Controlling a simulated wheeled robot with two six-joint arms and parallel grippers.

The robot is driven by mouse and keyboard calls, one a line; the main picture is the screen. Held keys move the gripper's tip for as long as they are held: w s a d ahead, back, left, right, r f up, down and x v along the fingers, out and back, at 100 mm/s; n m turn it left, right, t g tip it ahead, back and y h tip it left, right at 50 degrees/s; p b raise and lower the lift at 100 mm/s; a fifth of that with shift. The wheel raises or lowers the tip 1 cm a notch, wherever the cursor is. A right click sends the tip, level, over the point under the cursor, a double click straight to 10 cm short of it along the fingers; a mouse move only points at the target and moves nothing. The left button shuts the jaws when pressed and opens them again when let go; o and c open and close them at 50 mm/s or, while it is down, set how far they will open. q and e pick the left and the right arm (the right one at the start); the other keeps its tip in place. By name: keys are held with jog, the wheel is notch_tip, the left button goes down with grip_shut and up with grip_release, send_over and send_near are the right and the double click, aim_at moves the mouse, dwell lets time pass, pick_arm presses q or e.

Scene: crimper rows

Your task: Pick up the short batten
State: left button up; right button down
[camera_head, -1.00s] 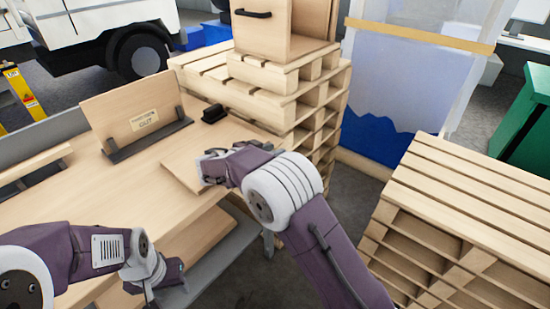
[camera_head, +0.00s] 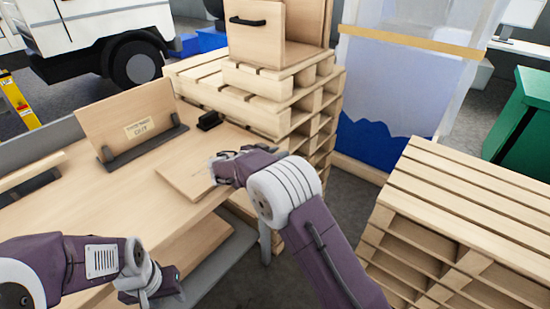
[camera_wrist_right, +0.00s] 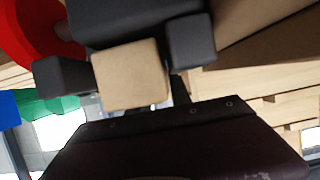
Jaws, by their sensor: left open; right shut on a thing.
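My right gripper (camera_head: 218,166) is above the near right end of the workbench, over a flat wooden board (camera_head: 180,182). In the right wrist view its two dark fingers (camera_wrist_right: 126,62) are shut on a pale squared piece of wood, the short batten (camera_wrist_right: 130,74). Only a blunt face of the batten shows there; the rest is hidden. In the head view the gripper and arm hide the batten. My left gripper (camera_head: 150,292) is low at the bench's front edge, open and apart from any batten.
The workbench (camera_head: 95,225) holds an upright labelled board (camera_head: 130,118) in a dark stand and a small black object (camera_head: 209,121). Stacked pallets (camera_head: 290,110) stand behind the bench, with another pallet stack (camera_head: 470,200) at the right. The bench's middle is clear.

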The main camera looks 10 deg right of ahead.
notch_tip(320, 180, up, 4)
jog(key=s+d+r, duration=0.6)
jog(key=s+d, duration=0.2)
jog(key=shift+d+r+b, duration=0.2)
jog(key=shift+r+b, duration=0.2)
jog(key=shift+b, duration=0.05)
